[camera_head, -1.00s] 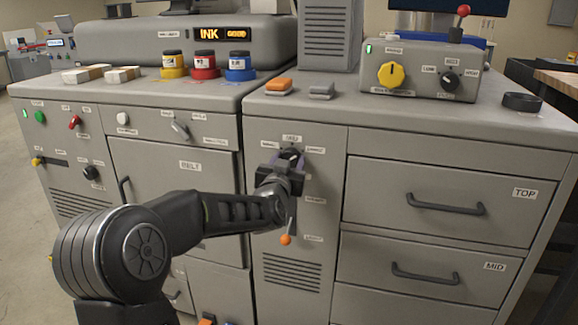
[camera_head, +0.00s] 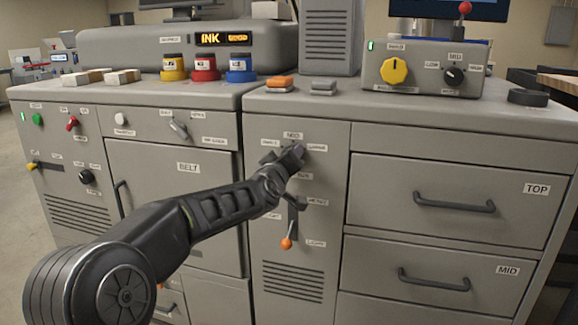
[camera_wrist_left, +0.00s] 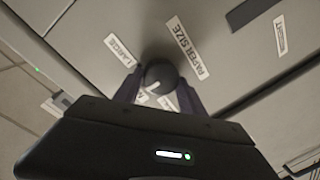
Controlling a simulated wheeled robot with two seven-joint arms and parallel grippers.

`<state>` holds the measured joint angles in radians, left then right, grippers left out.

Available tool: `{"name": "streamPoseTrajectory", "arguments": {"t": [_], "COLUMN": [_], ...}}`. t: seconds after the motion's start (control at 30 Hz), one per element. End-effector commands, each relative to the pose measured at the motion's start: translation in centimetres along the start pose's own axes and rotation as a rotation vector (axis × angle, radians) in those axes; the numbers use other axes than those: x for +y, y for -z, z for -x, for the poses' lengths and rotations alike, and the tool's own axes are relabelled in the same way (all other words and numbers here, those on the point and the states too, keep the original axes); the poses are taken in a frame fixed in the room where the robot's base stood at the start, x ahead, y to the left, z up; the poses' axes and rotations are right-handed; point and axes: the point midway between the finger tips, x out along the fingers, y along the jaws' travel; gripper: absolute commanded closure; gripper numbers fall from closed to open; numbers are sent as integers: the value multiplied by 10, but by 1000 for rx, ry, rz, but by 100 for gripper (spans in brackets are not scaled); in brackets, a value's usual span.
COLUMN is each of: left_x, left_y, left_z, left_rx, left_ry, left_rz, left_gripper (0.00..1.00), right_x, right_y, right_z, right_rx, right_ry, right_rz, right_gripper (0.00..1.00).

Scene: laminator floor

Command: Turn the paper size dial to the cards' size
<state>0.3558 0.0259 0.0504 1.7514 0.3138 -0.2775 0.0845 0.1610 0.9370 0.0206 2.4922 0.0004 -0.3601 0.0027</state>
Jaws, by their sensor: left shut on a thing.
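The paper size dial (camera_wrist_left: 162,74) is a dark round knob in the left wrist view, next to the PAPER SIZE label (camera_wrist_left: 187,46) and the LARGE label (camera_wrist_left: 121,49). My left gripper (camera_wrist_left: 158,92) is shut on it, with one purple finger on each side. In the head view my left gripper (camera_head: 291,156) covers the dial on the grey panel, below the MID label (camera_head: 293,135). The LARGE label (camera_head: 317,147) is just right of the gripper. I cannot make out where the dial's pointer stands. My right gripper is not in view.
Below the dial is a slot with an orange-tipped lever (camera_head: 286,243), close under my left arm. Drawers with handles (camera_head: 454,205) lie to the right. Two small pale stacks (camera_head: 76,79) and ink jars (camera_head: 205,70) stand on the left cabinet top.

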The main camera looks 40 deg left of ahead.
Motion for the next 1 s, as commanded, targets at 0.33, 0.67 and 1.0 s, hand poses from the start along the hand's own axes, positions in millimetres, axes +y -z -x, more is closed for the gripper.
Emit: {"name": "streamPoseTrajectory", "arguments": {"t": [0.33, 0.67, 1.0], "left_x": [-1, -1, -1], "left_y": [0, 0, 0], "left_z": [0, 0, 0], "left_rx": [-6, -6, -6], "left_ry": [0, 0, -1], "left_rz": [69, 68, 68], "left_gripper": [93, 50, 31], "right_x": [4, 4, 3], "right_y": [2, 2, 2], "right_z": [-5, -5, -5], "right_rx": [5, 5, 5], "right_ry": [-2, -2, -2], "right_rz": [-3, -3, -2], "right_gripper": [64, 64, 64]}}
